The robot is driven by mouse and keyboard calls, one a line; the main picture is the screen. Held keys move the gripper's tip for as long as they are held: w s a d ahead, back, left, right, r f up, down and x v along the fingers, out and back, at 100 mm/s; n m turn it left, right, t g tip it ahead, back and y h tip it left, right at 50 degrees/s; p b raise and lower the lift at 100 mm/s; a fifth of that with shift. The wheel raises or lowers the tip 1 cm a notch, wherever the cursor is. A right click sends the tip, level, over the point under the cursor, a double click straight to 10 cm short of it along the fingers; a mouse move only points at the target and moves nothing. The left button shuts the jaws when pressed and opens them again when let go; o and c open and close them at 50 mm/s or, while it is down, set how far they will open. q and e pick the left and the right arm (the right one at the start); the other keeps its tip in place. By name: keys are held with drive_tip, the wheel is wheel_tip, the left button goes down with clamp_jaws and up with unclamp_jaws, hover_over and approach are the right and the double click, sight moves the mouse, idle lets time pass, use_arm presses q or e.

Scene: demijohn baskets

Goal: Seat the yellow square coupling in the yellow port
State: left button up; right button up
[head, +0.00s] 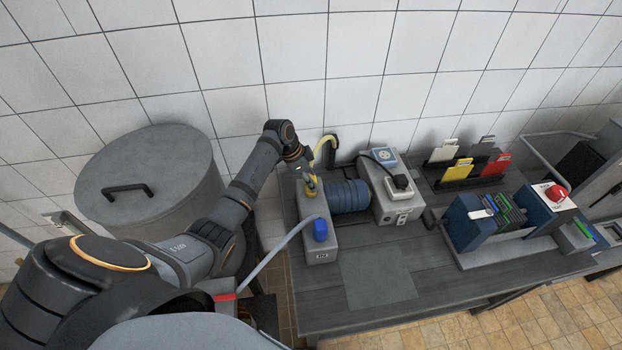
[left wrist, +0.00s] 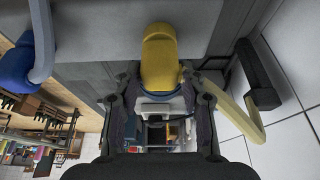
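The yellow coupling (head: 312,187) is at the top of the narrow grey block (head: 318,247), at its far end, in the head view. In the left wrist view the coupling (left wrist: 160,57) is upright in the picture, with its lower part between the fingertips. My left gripper (left wrist: 160,78) is closed around it from both sides. In the head view my left gripper (head: 303,168) is just above the block's far end. A pale yellow hose (head: 323,146) arches behind it over a black wall hook (head: 333,142). The yellow port cannot be made out. My right gripper is not in view.
A blue coupling (head: 320,229) with a grey hose stands on the block's near end. A blue ribbed cylinder (head: 348,196) and a grey socket box (head: 397,199) are to the right. The bench (head: 378,277) is clear in front. A lidded drum (head: 150,180) stands left.

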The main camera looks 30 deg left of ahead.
use_arm(q)
drive_tip(key=o, duration=0.3)
drive_tip(key=v, duration=1.2)
drive_tip(key=shift+f, duration=0.1)
